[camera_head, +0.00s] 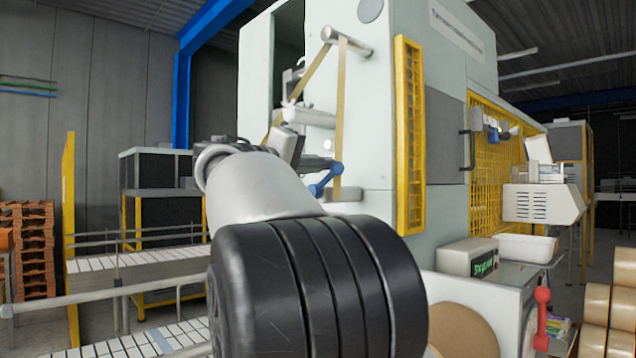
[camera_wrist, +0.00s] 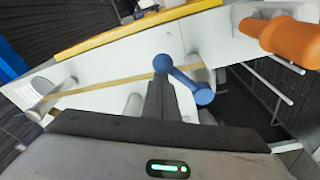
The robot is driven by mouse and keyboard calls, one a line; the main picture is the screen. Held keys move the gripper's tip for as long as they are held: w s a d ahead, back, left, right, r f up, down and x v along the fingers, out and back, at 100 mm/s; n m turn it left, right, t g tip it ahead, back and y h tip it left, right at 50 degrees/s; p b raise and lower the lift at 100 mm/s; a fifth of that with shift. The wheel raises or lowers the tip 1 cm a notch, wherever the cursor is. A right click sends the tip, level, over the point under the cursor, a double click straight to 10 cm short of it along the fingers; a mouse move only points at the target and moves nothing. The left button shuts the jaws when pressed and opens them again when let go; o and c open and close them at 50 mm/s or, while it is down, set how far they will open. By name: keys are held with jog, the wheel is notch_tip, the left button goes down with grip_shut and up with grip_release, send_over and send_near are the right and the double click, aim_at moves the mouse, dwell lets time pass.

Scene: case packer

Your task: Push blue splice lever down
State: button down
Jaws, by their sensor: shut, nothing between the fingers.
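The blue splice lever (camera_head: 325,180) is on the pale machine front, beside a tan tape strip. In the head view it slants, with its right end higher. In the wrist view the blue lever (camera_wrist: 184,80) has a round knob at each end and lies just beyond my fingertips. My gripper (camera_wrist: 158,84) is shut and empty, its dark fingers overlapping the lever near one knob; I cannot tell whether they touch. In the head view my gripper (camera_head: 322,164) is close to the lever's upper end, partly hidden behind my arm.
The tan tape (camera_head: 341,110) runs over a roller at the top of the machine. A yellow slotted post (camera_head: 409,135) stands to the right. An orange cylinder (camera_wrist: 285,38) is at the upper right of the wrist view. A roller conveyor (camera_head: 135,258) lies left.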

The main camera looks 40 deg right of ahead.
aim_at(330, 179)
jog(key=f+m+b, duration=0.1)
jog(key=b, duration=0.1)
jog(key=s+f+m+b, duration=0.1)
jog(key=m+b, duration=0.1)
jog(key=b, duration=0.1)
jog(key=s+f+m+b, duration=0.1)
jog(key=m+b, duration=0.1)
jog(key=b, duration=0.1)
jog(key=shift+g+h, duration=0.3)
jog(key=shift+s+d+f+b, duration=0.1)
jog(key=shift+s+f+b, duration=0.1)
jog(key=shift+b, duration=0.4)
jog(key=shift+f, duration=0.1)
